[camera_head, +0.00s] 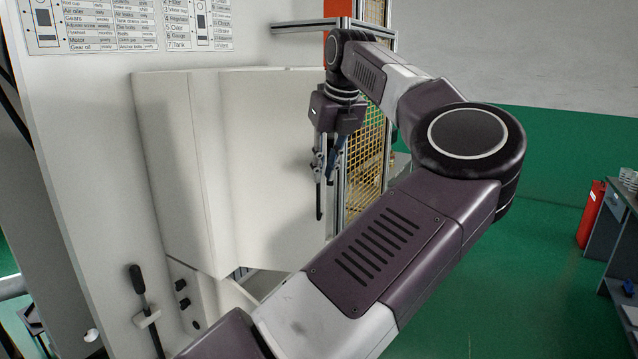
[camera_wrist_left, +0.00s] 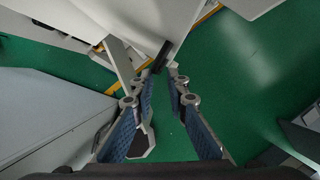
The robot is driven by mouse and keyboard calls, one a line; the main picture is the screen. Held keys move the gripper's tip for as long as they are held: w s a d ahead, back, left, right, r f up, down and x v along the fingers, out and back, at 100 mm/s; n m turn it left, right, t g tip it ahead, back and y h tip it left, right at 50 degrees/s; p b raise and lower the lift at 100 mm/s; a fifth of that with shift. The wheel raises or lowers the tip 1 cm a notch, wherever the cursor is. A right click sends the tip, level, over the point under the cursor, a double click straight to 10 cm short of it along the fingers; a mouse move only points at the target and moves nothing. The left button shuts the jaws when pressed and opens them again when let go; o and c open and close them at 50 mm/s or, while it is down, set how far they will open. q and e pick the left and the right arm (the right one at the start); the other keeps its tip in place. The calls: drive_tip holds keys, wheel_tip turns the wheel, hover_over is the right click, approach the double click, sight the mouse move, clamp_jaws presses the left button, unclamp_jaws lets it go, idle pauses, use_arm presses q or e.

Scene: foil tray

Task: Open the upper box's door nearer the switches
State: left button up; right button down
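The upper box (camera_head: 265,165) is a white cabinet on a pale wall panel. Its broad front face is on the right and a narrower panel (camera_head: 165,165) is on the left. The switches (camera_head: 182,292) are small dark knobs below the box at its left. My left gripper (camera_head: 325,188) hangs pointing down at the box's right edge. A dark bar, seemingly a handle (camera_wrist_left: 161,57), shows at its fingertips in the left wrist view. The fingers (camera_wrist_left: 166,72) are apart; firm contact with the bar cannot be made out. My right gripper is out of view.
A black lever (camera_head: 140,285) stands at the lower left. A yellow mesh guard (camera_head: 368,165) on a metal frame is behind my gripper.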

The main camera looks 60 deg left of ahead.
sight(318, 188)
use_arm(q)
drive_tip(key=x, duration=0.1)
drive_tip(key=p+x, duration=0.1)
drive_tip(key=x, duration=0.1)
drive_tip(key=shift+s+f+p, duration=0.3)
drive_tip(key=shift+p, duration=0.05)
drive_tip(key=shift+f, duration=0.35)
drive_tip(key=shift+p+x, duration=0.4)
drive_tip(key=shift+x, duration=0.45)
drive_tip(key=shift+w+a+f, duration=0.1)
drive_tip(key=shift+a+f, duration=0.1)
drive_tip(key=shift+a, duration=0.1)
drive_tip(key=shift+d+r, duration=0.15)
drive_tip(key=shift+d, duration=0.05)
clamp_jaws()
